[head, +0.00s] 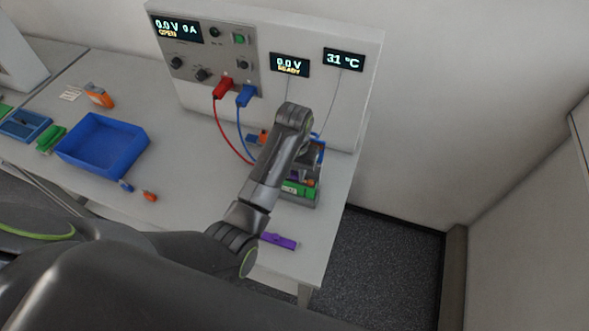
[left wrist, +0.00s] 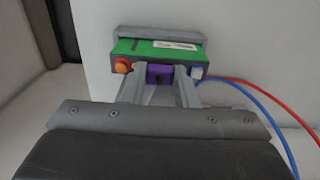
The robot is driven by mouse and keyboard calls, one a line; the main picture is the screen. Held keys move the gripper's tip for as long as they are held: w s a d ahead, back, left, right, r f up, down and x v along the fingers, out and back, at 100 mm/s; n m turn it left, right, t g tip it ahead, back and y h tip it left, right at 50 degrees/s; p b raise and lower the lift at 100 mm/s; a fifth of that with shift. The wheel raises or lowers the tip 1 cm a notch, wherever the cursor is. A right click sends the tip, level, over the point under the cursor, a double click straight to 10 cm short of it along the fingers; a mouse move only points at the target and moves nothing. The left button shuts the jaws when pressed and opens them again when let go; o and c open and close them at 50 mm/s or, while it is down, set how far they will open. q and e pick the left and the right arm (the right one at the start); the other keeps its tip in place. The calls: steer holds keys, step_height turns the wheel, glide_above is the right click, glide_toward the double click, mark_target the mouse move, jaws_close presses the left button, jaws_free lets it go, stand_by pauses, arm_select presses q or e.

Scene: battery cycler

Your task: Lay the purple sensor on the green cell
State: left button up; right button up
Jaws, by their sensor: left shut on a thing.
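The green cell (head: 292,188) lies in a grey holder (head: 300,201) at the right of the table, partly hidden behind my left arm. Whether the sensor touches the cell, I cannot tell. In the head view the left gripper (head: 306,168) is over the holder. My right gripper is not in view.
A purple bar (head: 278,241) lies near the table's front edge. The cycler (head: 265,60) stands behind, with red (head: 224,88) and blue (head: 246,96) plugs and leads. A blue bin (head: 103,145) stands at the left; small parts lie around it.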

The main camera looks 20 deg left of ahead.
arm_select(q)
steer(key=shift+f, duration=0.2)
steer(key=o, duration=1.1)
steer(key=shift+c, duration=0.2)
